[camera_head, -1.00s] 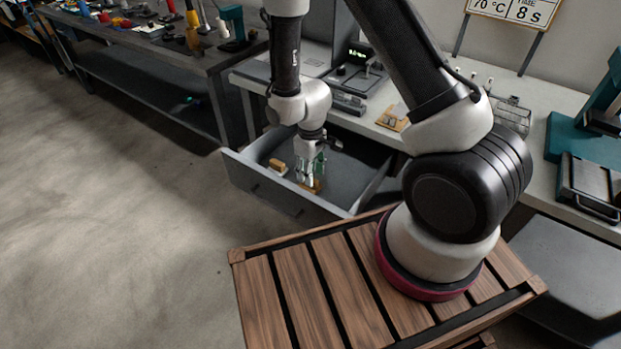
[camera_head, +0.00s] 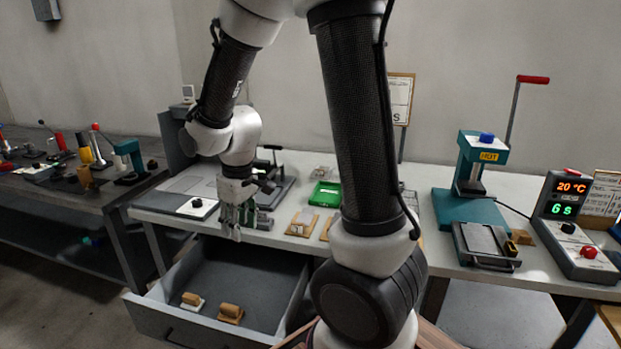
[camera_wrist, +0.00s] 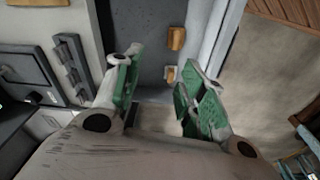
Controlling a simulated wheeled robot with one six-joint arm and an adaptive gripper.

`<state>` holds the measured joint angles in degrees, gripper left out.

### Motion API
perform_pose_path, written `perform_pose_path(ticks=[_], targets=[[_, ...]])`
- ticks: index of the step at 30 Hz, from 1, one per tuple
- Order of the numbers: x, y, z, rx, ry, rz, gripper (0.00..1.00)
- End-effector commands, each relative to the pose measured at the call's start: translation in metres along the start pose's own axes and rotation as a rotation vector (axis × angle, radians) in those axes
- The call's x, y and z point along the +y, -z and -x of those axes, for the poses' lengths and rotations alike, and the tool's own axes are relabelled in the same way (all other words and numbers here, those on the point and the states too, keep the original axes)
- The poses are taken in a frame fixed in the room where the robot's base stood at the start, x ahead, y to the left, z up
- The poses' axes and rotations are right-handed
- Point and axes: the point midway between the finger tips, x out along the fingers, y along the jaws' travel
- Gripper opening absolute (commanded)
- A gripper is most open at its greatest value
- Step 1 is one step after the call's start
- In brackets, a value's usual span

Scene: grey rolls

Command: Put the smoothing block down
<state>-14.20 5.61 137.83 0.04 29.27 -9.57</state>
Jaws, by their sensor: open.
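Two small wooden-handled blocks sit upright in the open grey drawer (camera_head: 235,272). One block (camera_head: 191,301) has a white base, and the other block (camera_head: 230,313) has a tan base; I cannot tell for certain which is the smoothing block. Both also show in the wrist view, the tan one (camera_wrist: 176,38) beyond the pale-based one (camera_wrist: 170,74). My gripper (camera_head: 244,222) is raised above the back part of the drawer, near the bench's front edge. In the wrist view my gripper (camera_wrist: 160,78) is open, with nothing between its fingers.
The bench above the drawer holds a green tray (camera_head: 325,194), small wooden pieces (camera_head: 302,222) and a flat device with a dial (camera_head: 192,206). A teal press (camera_head: 474,190) and a timer box (camera_head: 570,225) stand at right. Most of the drawer floor is bare.

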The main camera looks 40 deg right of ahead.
Motion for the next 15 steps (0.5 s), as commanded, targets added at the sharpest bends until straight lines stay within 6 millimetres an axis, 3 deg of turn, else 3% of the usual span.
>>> perform_pose_path(ticks=[1, 6, 10, 15], targets=[[0.008, -0.011, 0.030, 0.036, -0.010, -0.044, 0.41], [0.024, -0.063, 0.108, 0.116, -0.036, -0.184, 0.41], [0.026, -0.108, 0.151, 0.173, -0.055, -0.284, 0.41], [0.022, -0.154, 0.179, 0.222, -0.074, -0.373, 0.41]])
